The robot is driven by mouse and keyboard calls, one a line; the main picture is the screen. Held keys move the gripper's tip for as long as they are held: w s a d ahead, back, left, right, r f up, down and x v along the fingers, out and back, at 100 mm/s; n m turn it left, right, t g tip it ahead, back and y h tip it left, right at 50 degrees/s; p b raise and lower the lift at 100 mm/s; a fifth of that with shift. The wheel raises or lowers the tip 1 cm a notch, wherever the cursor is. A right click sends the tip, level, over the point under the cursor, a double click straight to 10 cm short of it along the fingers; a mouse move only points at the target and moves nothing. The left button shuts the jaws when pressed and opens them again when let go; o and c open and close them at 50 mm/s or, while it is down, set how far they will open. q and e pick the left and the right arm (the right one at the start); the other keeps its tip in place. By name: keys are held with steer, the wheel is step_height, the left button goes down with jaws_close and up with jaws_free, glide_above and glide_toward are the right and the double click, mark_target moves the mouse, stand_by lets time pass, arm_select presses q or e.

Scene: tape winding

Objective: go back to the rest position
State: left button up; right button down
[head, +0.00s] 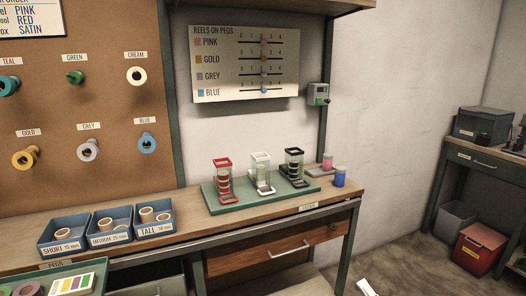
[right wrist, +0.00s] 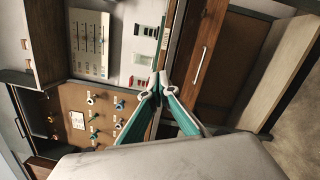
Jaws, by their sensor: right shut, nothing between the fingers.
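My right gripper (right wrist: 158,84) shows in the right wrist view, its two green fingers meeting at the tips. It is shut and empty, and no object is in its grasp. The bench and its drawer show beyond the fingertips in that view. In the head view only a small white part of my right arm or gripper shows at the bottom edge, in front of the bench and right of its drawer. My left gripper is in neither view.
The wooden workbench (head: 170,237) carries blue trays (head: 62,236) of rolls, a green board (head: 218,206) with red, white and black stands, and pink and blue pots. Reels hang on the pegboard. A red bin (head: 478,248) stands at right; floor between is clear.

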steer(key=s+a+f+m+g+h+b, duration=0.2)
steer(key=s+a+f+m+g+b, duration=0.15)
steer(key=s+f+m, duration=0.9)
steer(key=s+a+f+m+g+b, duration=0.1)
steer(key=s+a+f+m+g, duration=0.1)
steer(key=s+f+m, duration=0.35)
steer(key=s+a+f+m+g+b, duration=0.1)
steer(key=s+a+f+m+g, duration=0.15)
steer(key=s, duration=0.65)
arm_select(q)
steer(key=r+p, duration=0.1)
steer(key=p, duration=0.4)
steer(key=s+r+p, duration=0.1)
steer(key=p, duration=0.4)
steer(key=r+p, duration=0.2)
steer(key=p, duration=0.3)
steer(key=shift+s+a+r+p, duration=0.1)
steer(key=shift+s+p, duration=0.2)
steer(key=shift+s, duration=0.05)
arm_select(e)
steer(key=shift+m+t+h, duration=0.3)
steer(key=shift+m, duration=0.05)
steer(key=r, duration=0.1)
steer(key=d+r, duration=0.1)
steer(key=r, duration=0.1)
steer(key=s+d+r, duration=0.1)
steer(key=shift+d+r, duration=0.2)
steer(key=shift+r, duration=0.2)
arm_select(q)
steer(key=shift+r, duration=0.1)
